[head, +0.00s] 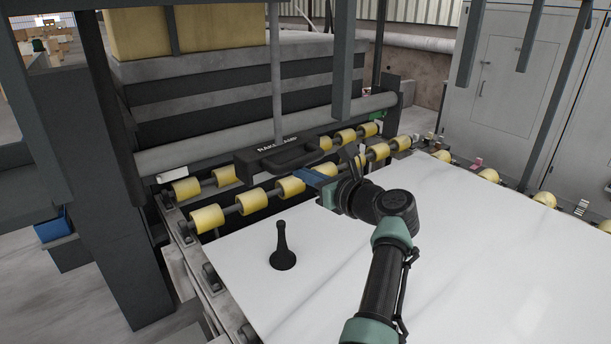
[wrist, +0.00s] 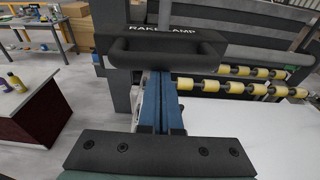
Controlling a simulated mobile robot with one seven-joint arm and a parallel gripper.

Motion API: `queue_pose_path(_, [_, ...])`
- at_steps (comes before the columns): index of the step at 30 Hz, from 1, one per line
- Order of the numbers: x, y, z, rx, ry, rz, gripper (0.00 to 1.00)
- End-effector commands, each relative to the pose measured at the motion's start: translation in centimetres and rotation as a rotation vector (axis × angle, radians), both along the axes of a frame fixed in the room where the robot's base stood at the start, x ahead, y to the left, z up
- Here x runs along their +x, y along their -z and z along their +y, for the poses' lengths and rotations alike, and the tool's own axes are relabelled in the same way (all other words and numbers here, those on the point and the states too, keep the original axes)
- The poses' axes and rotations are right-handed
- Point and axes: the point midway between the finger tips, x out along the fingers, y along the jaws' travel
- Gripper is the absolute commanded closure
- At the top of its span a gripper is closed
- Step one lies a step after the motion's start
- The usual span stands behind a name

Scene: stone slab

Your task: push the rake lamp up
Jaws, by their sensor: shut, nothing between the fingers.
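The rake lamp (head: 262,158) is a black bar with a looped handle and white lettering, hanging from a grey vertical rod (head: 276,80) above the rollers. In the wrist view the lamp (wrist: 195,40) spans the upper middle, its handle bar (wrist: 165,58) facing me. My gripper (head: 308,174) has blue fingers, pressed together and empty. It is just right of and slightly below the handle in the head view. In the wrist view the fingertips (wrist: 160,76) end at the handle's lower edge; I cannot tell whether they touch it.
A white stone slab (head: 470,230) lies under my arm, with a black upright tool (head: 282,248) on its left part. Yellow rollers (head: 206,217) line its far edge. A dark post (head: 115,190) stands at left, and a grey bar (head: 345,60) hangs down right of the rod.

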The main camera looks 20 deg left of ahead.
Motion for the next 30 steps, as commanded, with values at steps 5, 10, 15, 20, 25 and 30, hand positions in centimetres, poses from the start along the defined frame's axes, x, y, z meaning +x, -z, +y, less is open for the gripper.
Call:
queue_pose_path(5, [0.0,-0.2,0.0,0.002,0.0,-0.001,1.0])
queue_pose_path(10, [0.0,-0.1,0.0,0.001,0.0,-0.001,1.0])
queue_pose_path(15, [-0.1,0.4,0.1,0.001,0.0,0.001,1.0])
queue_pose_path(20, [-0.3,2.9,0.4,0.002,0.002,0.004,1.0])
queue_pose_path(25, [-1.2,3.8,-0.6,0.001,0.007,-0.003,1.0])
queue_pose_path(30, [-2.6,3.6,-2.3,0.0,0.007,-0.004,1.0])
